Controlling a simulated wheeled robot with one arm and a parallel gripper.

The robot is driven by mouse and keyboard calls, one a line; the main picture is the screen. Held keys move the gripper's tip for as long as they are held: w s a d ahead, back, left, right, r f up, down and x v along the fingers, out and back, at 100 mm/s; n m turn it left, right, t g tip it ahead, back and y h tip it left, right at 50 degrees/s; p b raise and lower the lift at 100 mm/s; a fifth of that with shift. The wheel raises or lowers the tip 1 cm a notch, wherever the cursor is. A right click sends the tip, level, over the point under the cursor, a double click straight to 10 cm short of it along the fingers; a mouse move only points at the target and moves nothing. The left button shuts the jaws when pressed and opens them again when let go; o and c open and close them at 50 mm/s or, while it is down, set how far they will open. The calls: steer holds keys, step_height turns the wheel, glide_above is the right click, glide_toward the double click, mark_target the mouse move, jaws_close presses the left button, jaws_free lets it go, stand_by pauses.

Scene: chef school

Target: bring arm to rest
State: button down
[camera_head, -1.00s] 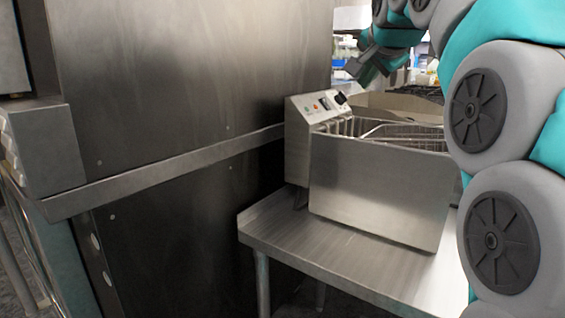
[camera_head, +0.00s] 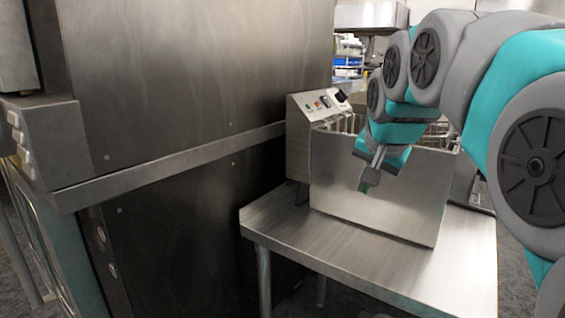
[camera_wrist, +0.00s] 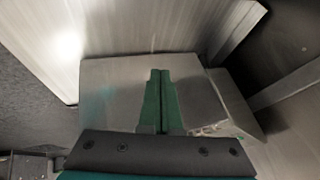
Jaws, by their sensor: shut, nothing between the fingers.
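My arm (camera_head: 430,70) comes in from the right and bends over toward the middle of the head view. My gripper (camera_head: 366,186) points down, in front of the steel fryer's front face in that picture. Its two green fingers (camera_wrist: 159,98) lie together in the wrist view, shut with nothing between them. The fryer (camera_head: 335,190) stands on a steel table, and my arm hides part of its top and basket. In the wrist view the fryer (camera_wrist: 105,80) fills the area around the fingers. I cannot tell how far the fingers are from it.
A steel table (camera_head: 300,245) carries the fryer and has bare room in front of it. A tall steel appliance (camera_head: 200,80) with a long horizontal bar (camera_head: 170,165) stands on the left. Shelves with containers (camera_head: 348,50) are behind.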

steer(key=s+f+n+g, duration=0.3)
steer(key=s+f+g, duration=0.1)
steer(key=s+f, duration=0.9)
steer(key=s+a+f+n+g, duration=0.1)
steer(key=s+f+n+g, duration=0.2)
steer(key=s+f, duration=1.1)
steer(key=s+g, duration=0.1)
steer(key=s, duration=0.4)
steer(key=shift+s+f+n+g, duration=0.25)
steer(key=shift+s+n+g, duration=0.05)
steer(key=shift+n, duration=0.1)
